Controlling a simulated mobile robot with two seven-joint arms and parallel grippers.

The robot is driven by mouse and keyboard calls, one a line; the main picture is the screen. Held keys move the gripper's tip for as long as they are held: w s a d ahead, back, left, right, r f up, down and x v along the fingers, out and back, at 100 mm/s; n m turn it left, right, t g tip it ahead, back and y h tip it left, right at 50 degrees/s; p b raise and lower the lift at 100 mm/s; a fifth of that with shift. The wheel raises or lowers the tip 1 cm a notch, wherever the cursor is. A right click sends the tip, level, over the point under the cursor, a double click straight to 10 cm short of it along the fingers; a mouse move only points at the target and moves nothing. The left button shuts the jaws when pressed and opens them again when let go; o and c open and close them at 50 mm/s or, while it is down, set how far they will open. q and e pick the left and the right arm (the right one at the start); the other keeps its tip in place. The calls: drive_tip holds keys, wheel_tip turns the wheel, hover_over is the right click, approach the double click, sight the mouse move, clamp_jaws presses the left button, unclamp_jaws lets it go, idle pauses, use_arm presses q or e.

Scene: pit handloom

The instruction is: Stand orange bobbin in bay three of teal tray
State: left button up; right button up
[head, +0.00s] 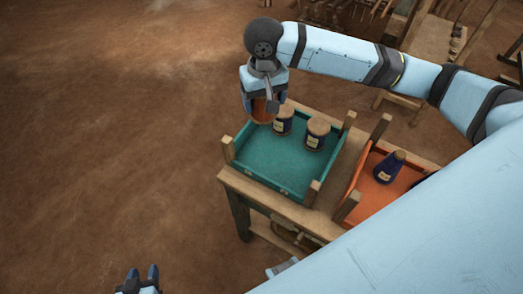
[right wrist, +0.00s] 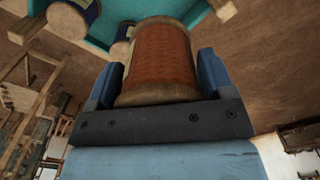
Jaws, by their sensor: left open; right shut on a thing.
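The orange bobbin (head: 260,110) is between the fingers of my right gripper (head: 263,98), at the far left corner of the teal tray (head: 265,165). The right wrist view shows the bobbin (right wrist: 160,60) clasped between both blue fingers, its pale rim close to the palm. Whether its lower end touches the tray floor cannot be told. Two dark blue bobbins with pale labels, one (head: 283,122) nearer the gripper and one (head: 317,134) further right, stand upright in the tray. My left gripper (head: 140,278) is open and empty at the bottom edge, far from the tray.
Wooden posts (head: 228,149) rise at the tray corners. My pale blue arm hides the lower right. The earthen floor at left is clear.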

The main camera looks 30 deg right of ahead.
sight(264, 117)
drive_tip(key=shift+w+r, duration=0.1)
drive_tip(key=shift+w, duration=0.05)
drive_tip(key=shift+s+f+b, duration=0.2)
drive_tip(key=shift+f+b, duration=0.2)
drive_tip(key=shift+f, duration=9)
use_arm(q)
drive_tip(key=shift+s+a+f, duration=0.1)
drive_tip(key=shift+a+f, duration=0.05)
drive_tip(key=shift+f, duration=0.5)
use_arm(e)
drive_tip(key=o, duration=1)
drive_tip(key=shift+f, duration=0.1)
drive_tip(key=shift+c, duration=0.2)
use_arm(q)
drive_tip(key=shift+r, duration=0.15)
drive_tip(key=shift+r, duration=0.1)
use_arm(e)
wheel_tip(264, 117, up, 12)
drive_tip(key=shift+r, duration=0.15)
